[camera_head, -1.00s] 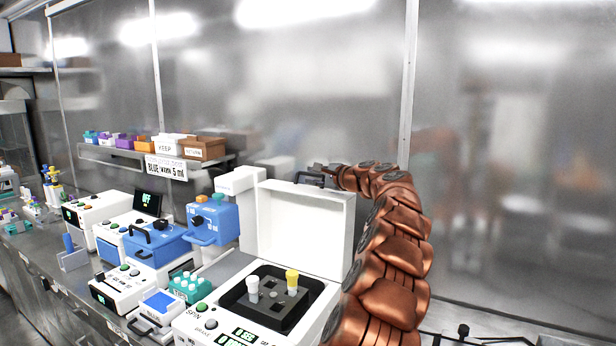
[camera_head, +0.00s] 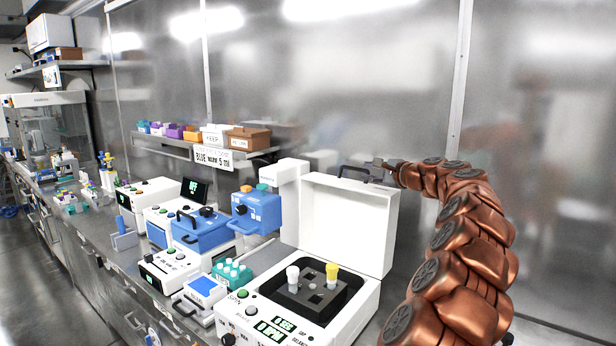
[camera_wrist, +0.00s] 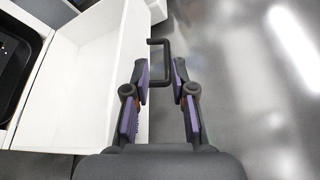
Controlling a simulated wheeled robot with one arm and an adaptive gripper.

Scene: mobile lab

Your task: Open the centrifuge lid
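The centrifuge (camera_head: 345,312) is a white box with a dark rotor well (camera_head: 310,294) that is uncovered. A white-capped and a yellow-capped tube stand in the rotor. Its white lid (camera_head: 345,225) stands raised, roughly upright, at the back; it also shows in the wrist view (camera_wrist: 85,85). A dark handle (camera_wrist: 166,62) sticks out from the lid's edge; it is at the lid's top in the head view (camera_head: 357,172). My gripper (camera_wrist: 160,66) is beside the lid, with its fingers apart on either side of the handle. Contact with the handle cannot be told.
A teal tube rack (camera_head: 232,272), a blue device (camera_head: 256,212) and several other white and blue instruments line the bench to the left. A shelf with small boxes (camera_head: 248,139) hangs on the back wall. A metal wall stands behind the lid.

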